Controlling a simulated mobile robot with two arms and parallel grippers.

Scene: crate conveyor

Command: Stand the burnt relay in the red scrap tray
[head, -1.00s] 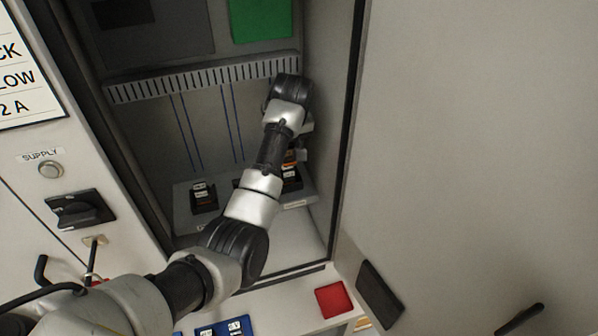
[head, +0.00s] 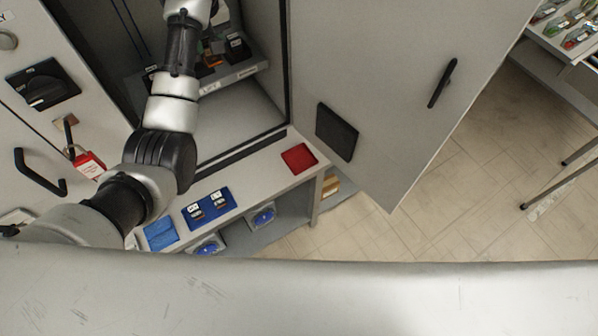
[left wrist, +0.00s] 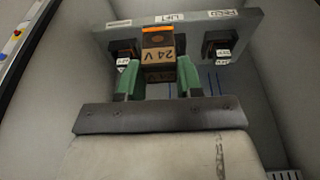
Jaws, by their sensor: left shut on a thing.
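My left gripper (left wrist: 158,78) is shut on a relay (left wrist: 159,58) with a brown "24V" label and an orange strip; its green fingertips press both sides. The relay is in front of the middle of a grey mounting panel (left wrist: 246,22) in the cabinet. I cannot tell whether it is clear of its socket. In the head view the gripper is mostly hidden by my arm at the top, and an orange part (head: 211,61) shows near it. The red scrap tray (head: 299,158) lies empty on the ledge in front of the cabinet. My right gripper is not in view.
Dark relays (left wrist: 217,45) and (left wrist: 124,50) flank the held one. A blue tray (head: 190,221) with two relays lies on the ledge left of the red tray. The open cabinet door (head: 390,100) stands to the right. A red padlock (head: 88,164) hangs at left.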

